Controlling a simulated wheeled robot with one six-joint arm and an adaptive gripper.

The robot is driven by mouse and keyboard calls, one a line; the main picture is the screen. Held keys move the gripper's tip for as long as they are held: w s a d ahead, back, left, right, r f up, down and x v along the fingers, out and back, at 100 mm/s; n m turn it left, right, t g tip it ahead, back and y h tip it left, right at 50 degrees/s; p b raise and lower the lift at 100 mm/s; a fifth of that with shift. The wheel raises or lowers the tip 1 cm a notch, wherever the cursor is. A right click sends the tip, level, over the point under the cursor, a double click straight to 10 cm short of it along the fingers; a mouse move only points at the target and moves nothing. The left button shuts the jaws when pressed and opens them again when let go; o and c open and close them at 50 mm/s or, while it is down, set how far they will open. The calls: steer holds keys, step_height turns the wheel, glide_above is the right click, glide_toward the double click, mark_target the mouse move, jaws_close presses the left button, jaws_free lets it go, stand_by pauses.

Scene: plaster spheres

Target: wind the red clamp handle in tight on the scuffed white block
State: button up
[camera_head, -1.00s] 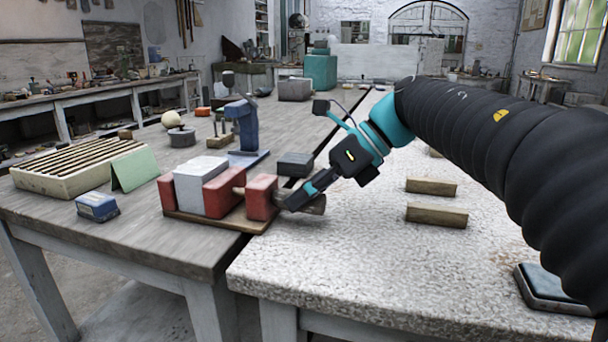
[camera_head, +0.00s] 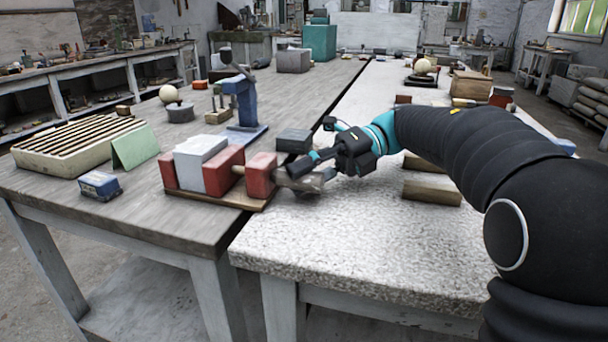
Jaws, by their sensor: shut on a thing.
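The scuffed white block (camera_head: 197,160) sits in a red clamp on a wooden base (camera_head: 228,198). A red jaw (camera_head: 169,170) stands on its left and another red jaw (camera_head: 224,172) on its right, with no clear gap visible. A pale screw (camera_head: 238,170) runs from the right jaw into a red end block (camera_head: 261,176). The clamp handle (camera_head: 308,182), which looks grey-brown here, sticks out on the right over the speckled table. My gripper (camera_head: 299,171) is shut on the handle from above and the right. Its fingers partly hide the handle.
A dark box (camera_head: 294,141) and a blue stand (camera_head: 241,103) are behind the clamp. A blue box (camera_head: 99,185), a green card (camera_head: 135,147) and a slatted tray (camera_head: 75,150) lie left. Wooden blocks (camera_head: 432,188) lie right of my gripper. The near speckled tabletop is clear.

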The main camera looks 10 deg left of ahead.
steer(key=shift+m+g, duration=0.3)
steer(key=shift+m, duration=0.1)
stand_by(0.3)
steer(key=o, duration=1.2)
steer(key=shift+c, duration=0.2)
